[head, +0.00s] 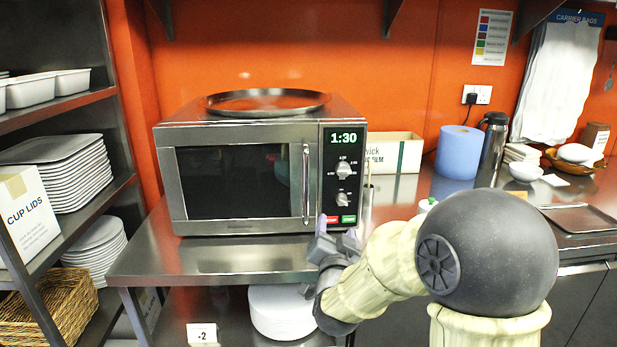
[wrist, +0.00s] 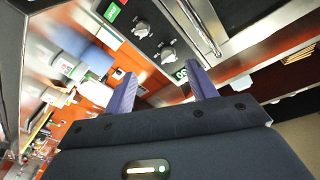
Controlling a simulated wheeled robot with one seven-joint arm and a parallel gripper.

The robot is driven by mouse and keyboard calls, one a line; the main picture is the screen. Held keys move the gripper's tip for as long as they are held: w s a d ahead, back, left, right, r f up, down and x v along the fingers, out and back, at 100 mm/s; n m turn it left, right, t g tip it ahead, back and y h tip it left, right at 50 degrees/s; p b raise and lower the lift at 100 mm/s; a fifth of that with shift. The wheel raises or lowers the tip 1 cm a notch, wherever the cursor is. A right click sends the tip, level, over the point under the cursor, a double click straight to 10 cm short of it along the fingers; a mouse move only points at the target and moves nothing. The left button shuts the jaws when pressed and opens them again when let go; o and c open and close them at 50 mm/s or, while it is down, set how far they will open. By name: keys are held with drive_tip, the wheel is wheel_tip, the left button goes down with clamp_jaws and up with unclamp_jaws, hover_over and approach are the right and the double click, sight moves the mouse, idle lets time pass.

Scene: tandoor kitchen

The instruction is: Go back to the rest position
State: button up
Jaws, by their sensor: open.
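My gripper (head: 337,228) is in front of the lower right of the microwave (head: 240,182), close to its red and green buttons (head: 340,219). In the wrist view my gripper (wrist: 162,92) shows two purple fingers spread apart with nothing between them. The microwave's control panel with two knobs (wrist: 155,40) lies beyond the fingers. The microwave door is shut, and its display (head: 343,138) reads 1:30. I cannot tell whether a fingertip touches the panel.
A round metal tray (head: 268,101) lies on top of the microwave. The steel counter (head: 210,260) has a blue roll (head: 459,152), a flask (head: 493,140) and bowls (head: 525,172) to the right. Shelves with stacked trays (head: 62,172) stand at the left.

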drive_tip(key=s+d+f+n+g+y, duration=0.25)
drive_tip(key=s+f+n+g, duration=0.25)
drive_tip(key=s+f+g, duration=0.5)
drive_tip(key=s+d+f+n+g, duration=0.1)
drive_tip(key=s+d+f+g, duration=0.2)
drive_tip(key=s, duration=0.4)
drive_tip(key=s+d+f+n+g, duration=0.1)
drive_tip(key=s+f+g, duration=0.2)
drive_tip(key=s+f, duration=0.25)
drive_tip(key=w+p+v, duration=0.2)
drive_tip(key=p+v, duration=0.8)
drive_tip(key=w+r+p+v, duration=0.1)
drive_tip(key=w+p+v, duration=0.1)
drive_tip(key=p+v, duration=0.9)
drive_tip(key=shift+a, duration=0.45)
